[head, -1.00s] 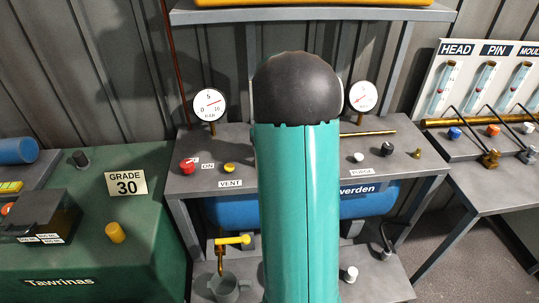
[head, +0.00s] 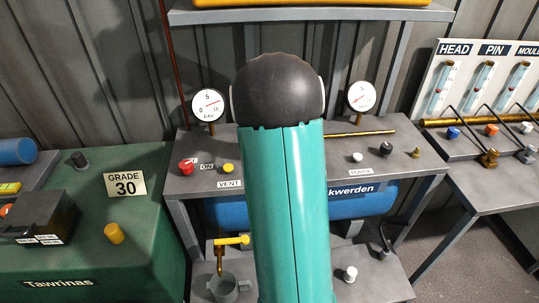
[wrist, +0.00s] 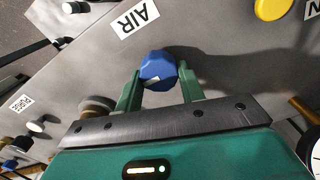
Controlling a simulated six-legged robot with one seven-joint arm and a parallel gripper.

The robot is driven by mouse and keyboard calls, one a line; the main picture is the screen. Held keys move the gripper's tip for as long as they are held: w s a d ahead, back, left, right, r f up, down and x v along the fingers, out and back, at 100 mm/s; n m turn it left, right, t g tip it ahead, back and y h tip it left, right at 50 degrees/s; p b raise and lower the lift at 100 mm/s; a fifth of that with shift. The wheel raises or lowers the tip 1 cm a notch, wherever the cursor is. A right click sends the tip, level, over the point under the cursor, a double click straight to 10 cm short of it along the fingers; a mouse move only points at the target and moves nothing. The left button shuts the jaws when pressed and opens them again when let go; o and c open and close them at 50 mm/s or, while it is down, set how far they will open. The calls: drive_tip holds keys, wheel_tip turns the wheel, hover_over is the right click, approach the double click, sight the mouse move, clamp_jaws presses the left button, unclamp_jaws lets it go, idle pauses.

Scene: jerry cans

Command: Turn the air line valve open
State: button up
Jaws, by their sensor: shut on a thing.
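The air valve is a blue knob (wrist: 158,66) with a pale mark on its face, on the grey panel beside the AIR label (wrist: 135,18) in the wrist view. My gripper (wrist: 161,77) is shut on this knob, one green finger on each side. The exact angle of the knob is hard to read. In the head view my teal arm and its black joint stand in front of the bench middle and hide the knob and gripper.
The bench (head: 350,176) carries a red knob (head: 186,168), a yellow vent knob (head: 228,168), a white purge knob (head: 357,157) and a black knob (head: 386,149). Two gauges (head: 208,105) stand behind. A brass rod (head: 362,134) lies at the rear. A mug (head: 226,288) stands on the lower shelf.

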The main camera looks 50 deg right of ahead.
drive_tip(key=shift+r, duration=0.1)
drive_tip(key=o, duration=1)
drive_tip(key=shift+c, duration=0.2)
wheel_tip(320, 180, up, 14)
drive_tip(key=shift+a, duration=0.1)
drive_tip(key=s+a+r+n+t, duration=0.1)
drive_tip(key=s+a+r+n, duration=0.15)
drive_tip(key=a, duration=0.65)
drive_tip(key=s+a+r+n+t, duration=0.1)
drive_tip(key=s+a+n+t, duration=0.15)
drive_tip(key=a, duration=0.65)
drive_tip(key=s+a+r+n+t, duration=0.1)
drive_tip(key=s+a+n, duration=0.15)
drive_tip(key=a, duration=0.75)
drive_tip(key=s+a+f+n+t, duration=0.1)
drive_tip(key=s+a+f+n, duration=0.1)
drive_tip(key=s+a, duration=0.3)
drive_tip(key=shift+s+a+f+n, duration=0.25)
drive_tip(key=shift+a+f+n, duration=0.1)
drive_tip(key=shift+a+n, duration=0.6)
